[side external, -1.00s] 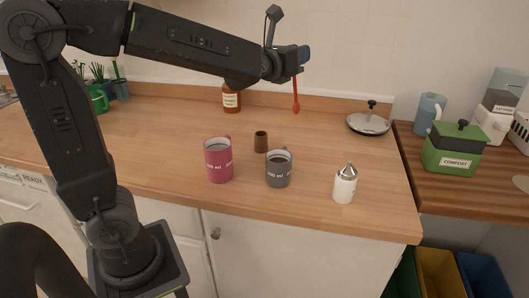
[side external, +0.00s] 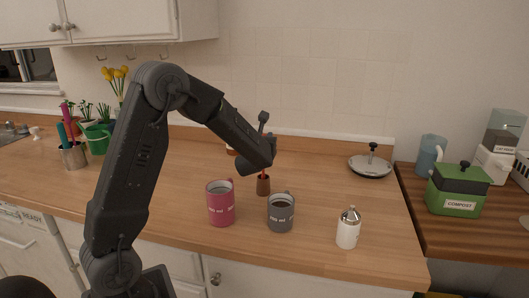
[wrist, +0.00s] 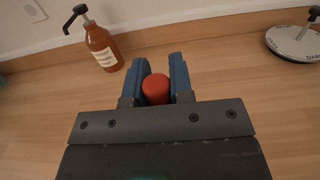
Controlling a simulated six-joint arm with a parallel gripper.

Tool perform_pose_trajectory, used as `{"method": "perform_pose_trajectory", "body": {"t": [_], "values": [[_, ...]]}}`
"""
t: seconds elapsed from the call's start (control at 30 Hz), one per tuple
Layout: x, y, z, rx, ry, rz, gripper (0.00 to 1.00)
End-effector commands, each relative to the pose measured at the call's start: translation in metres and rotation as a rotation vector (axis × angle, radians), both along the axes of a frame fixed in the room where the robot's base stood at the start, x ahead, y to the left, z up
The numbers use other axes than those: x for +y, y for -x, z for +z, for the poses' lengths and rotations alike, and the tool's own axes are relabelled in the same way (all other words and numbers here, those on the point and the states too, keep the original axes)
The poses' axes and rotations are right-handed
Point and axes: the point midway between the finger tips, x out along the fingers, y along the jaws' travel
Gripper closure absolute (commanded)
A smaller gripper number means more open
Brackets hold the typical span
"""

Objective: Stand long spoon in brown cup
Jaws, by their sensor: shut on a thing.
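The brown cup (side external: 263,186) stands on the counter, just behind the pink and grey mugs in the side view. The long red spoon (wrist: 155,89) is between the blue fingers of my gripper (wrist: 156,80), which is shut on it. In the side view a short red piece of the spoon (side external: 264,177) shows at the cup's mouth, below my gripper. Its lower end is hidden, and I cannot tell how deep it reaches or whether it touches the cup. My dark wrist hides the fingers in the side view. The cup does not show in the wrist view.
A pink mug (side external: 221,204) and a grey mug (side external: 281,214) stand close in front of the cup. A white bottle (side external: 348,228) is to the right. A brown pump bottle (wrist: 101,45) stands near the wall. A pot lid (side external: 370,166) lies at back right.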

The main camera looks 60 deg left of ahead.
Motion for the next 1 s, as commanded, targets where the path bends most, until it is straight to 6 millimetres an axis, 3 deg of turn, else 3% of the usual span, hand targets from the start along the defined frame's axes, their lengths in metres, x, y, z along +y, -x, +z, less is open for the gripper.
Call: {"method": "perform_pose_trajectory", "body": {"t": [0.2, 0.57, 0.6, 0.87, 1.0], "values": [[0.0, 0.0, -0.03, 0.003, 0.0, -0.001, 1.0], [0.0, 0.0, -0.033, 0.001, 0.0, -0.002, 1.0], [0.0, 0.0, -0.034, 0.001, 0.001, -0.002, 0.78], [0.0, 0.0, -0.033, 0.001, 0.001, -0.002, 0.53], [0.0, 0.0, -0.033, 0.001, 0.001, -0.002, 0.53]]}}
